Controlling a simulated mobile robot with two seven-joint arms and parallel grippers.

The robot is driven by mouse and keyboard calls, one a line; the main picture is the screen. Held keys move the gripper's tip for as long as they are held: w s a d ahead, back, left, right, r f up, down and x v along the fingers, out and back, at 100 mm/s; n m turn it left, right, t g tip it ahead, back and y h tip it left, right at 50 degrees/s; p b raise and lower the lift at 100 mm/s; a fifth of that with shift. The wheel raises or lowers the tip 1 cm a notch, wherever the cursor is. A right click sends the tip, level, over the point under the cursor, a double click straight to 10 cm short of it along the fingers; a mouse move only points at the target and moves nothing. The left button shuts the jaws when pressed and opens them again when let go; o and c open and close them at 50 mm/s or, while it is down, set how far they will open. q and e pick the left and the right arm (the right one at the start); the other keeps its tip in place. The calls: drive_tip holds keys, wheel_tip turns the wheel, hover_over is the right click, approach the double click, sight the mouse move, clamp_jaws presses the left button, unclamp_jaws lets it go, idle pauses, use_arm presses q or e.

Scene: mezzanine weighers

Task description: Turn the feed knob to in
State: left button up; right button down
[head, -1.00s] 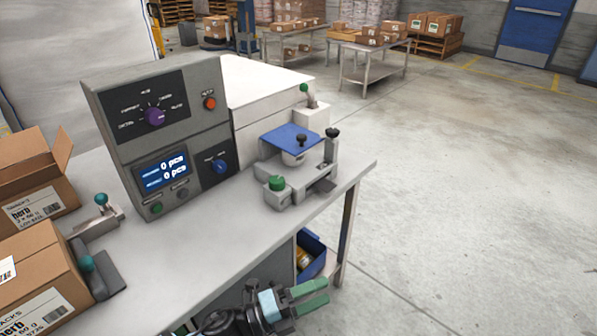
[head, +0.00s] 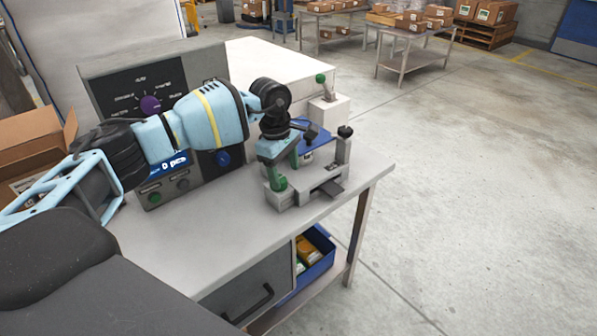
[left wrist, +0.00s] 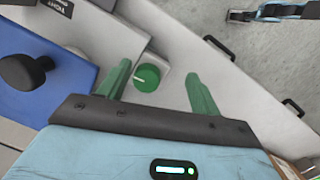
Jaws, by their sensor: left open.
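A green round knob (head: 279,184) with a white pointer line sits at the near left corner of the grey weighing fixture (head: 320,185); I cannot read any label that names it as the feed knob. My left gripper (head: 284,163) reaches over the bench and points down above this knob. In the left wrist view the green knob (left wrist: 147,78) lies between the two green fingers, nearer the left one, with gaps at its sides. The fingers are apart and hold nothing. A light-blue and dark part at the upper right (left wrist: 278,12), perhaps my right gripper, is cut off.
A blue plate (head: 316,137) and a black knob (head: 345,131) are beside the gripper. The control panel (head: 212,70) with a purple knob (head: 150,105) and blue knob (head: 223,158) stands behind my arm. The bench's right end is clear. A blue bin (head: 318,270) sits below.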

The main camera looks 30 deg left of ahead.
use_arm(q)
drive_tip(key=shift+y, duration=0.8)
drive_tip(key=a+r, duration=0.1)
drive_tip(key=w+a, duration=0.1)
drive_tip(key=a+r, duration=0.1)
drive_tip(key=shift+w+a+r, duration=0.1)
drive_tip(key=shift+w+r, duration=0.15)
drive_tip(key=shift+r, duration=0.05)
drive_tip(key=shift+s+f, duration=0.1)
drive_tip(key=shift+f, duration=0.4)
drive_tip(key=shift+w+f, duration=0.15)
drive_tip(key=shift+f, duration=1.6)
drive_tip(key=shift+w+f, duration=0.1)
drive_tip(key=shift+f, duration=1.6)
use_arm(e)
drive_tip(key=shift+w+d+r, duration=0.1)
drive_tip(key=shift+w+d, duration=0.1)
drive_tip(key=shift+d, duration=0.1)
use_arm(q)
drive_tip(key=c, duration=1)
drive_tip(key=shift+o, duration=0.2)
